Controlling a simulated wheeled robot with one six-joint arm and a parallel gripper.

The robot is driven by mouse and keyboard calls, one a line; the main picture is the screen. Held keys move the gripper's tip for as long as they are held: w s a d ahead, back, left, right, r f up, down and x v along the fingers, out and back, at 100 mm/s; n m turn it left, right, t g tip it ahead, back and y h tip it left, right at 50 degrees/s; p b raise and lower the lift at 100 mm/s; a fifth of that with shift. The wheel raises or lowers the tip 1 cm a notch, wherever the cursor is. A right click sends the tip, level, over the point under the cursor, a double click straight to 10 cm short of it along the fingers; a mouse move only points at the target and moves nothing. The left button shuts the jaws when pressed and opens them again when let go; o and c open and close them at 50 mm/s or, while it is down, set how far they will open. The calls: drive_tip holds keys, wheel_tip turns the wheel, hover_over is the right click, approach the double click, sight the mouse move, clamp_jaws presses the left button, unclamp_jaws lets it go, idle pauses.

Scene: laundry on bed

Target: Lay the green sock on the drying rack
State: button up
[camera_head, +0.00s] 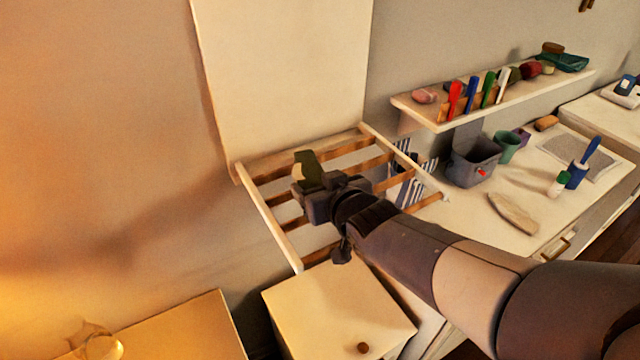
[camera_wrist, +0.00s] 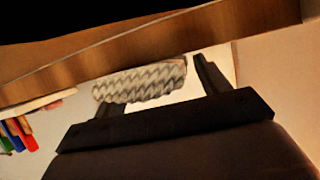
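The green sock (camera_head: 312,167) shows as a dark olive shape at the tip of my gripper (camera_head: 308,188), above the back left part of the drying rack (camera_head: 264,212). In the wrist view, a pale grey-green ribbed knit, which looks like the sock (camera_wrist: 140,82), lies at the fingertips of my gripper (camera_wrist: 158,86). The fingers stand apart. The knit covers the left fingertip and ends close beside the right one. I cannot tell whether they pinch it, or whether it touches the slats.
A striped cloth (camera_head: 406,180) hangs at the rack's right side. A shelf (camera_head: 492,110) with coloured pens is on the wall. A counter (camera_head: 475,212) holds a grey bin (camera_head: 473,162) and a green cup (camera_head: 507,147). A pale cabinet (camera_head: 335,305) stands below the rack.

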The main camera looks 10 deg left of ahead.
drive_tip(key=shift+o, duration=1.2)
drive_tip(key=shift+r, duration=0.1)
drive_tip(key=shift+r, duration=0.15)
drive_tip(key=shift+p+v, duration=2.5)
drive_tip(key=shift+v, duration=3.45)
drive_tip(key=shift+s, duration=0.1)
